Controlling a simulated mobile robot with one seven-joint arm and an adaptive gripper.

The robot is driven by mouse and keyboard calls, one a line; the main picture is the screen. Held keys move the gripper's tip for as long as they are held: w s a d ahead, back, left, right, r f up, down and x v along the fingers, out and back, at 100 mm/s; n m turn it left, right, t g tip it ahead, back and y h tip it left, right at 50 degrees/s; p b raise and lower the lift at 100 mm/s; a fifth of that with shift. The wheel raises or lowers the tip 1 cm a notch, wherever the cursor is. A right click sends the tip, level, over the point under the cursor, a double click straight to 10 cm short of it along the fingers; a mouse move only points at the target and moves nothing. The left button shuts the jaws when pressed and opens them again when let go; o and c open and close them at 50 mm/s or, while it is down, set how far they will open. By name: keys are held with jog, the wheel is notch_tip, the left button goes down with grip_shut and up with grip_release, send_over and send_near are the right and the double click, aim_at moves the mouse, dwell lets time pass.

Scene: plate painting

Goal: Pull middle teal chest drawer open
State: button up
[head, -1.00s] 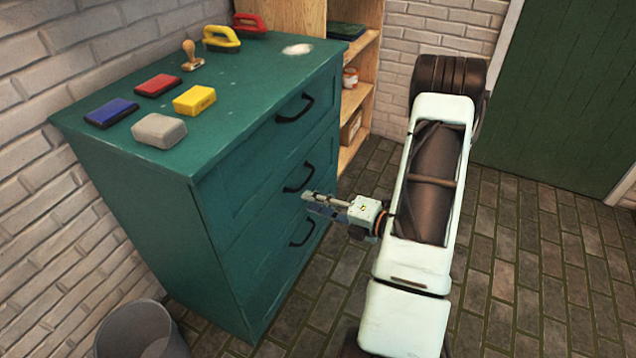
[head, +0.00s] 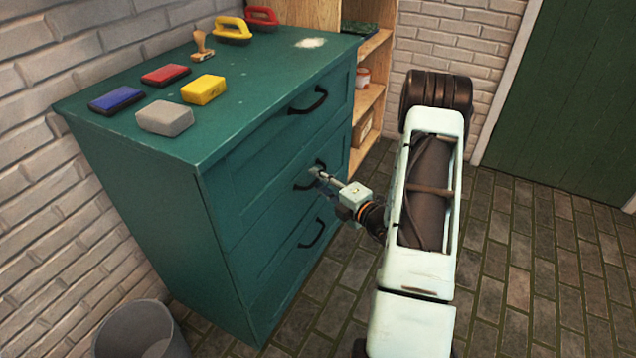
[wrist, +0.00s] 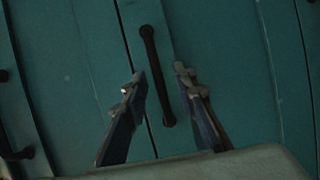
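The teal chest (head: 150,210) has three drawers with dark bar handles, and all three look closed. The middle drawer's handle (head: 309,178) is at my gripper (head: 318,174) in the head view. In the wrist view that handle (wrist: 157,75) runs up between the lines of my two fingers (wrist: 157,88), its lower end lying between the fingertips. The fingers are apart on either side of it, with a gap to each. The top handle (head: 308,101) and the bottom handle (head: 312,233) are clear of my gripper.
On the chest top lie blue (head: 117,99), red (head: 166,74), yellow (head: 204,89) and grey (head: 164,117) blocks, a wooden stamp (head: 203,47) and two handled tools. A grey bin (head: 135,330) stands at the lower left. Brick floor (head: 530,270) is open to the right.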

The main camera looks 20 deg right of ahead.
jog(key=shift+w+a, duration=0.1)
jog(key=shift+w, duration=0.15)
grip_shut()
dwell(0.3)
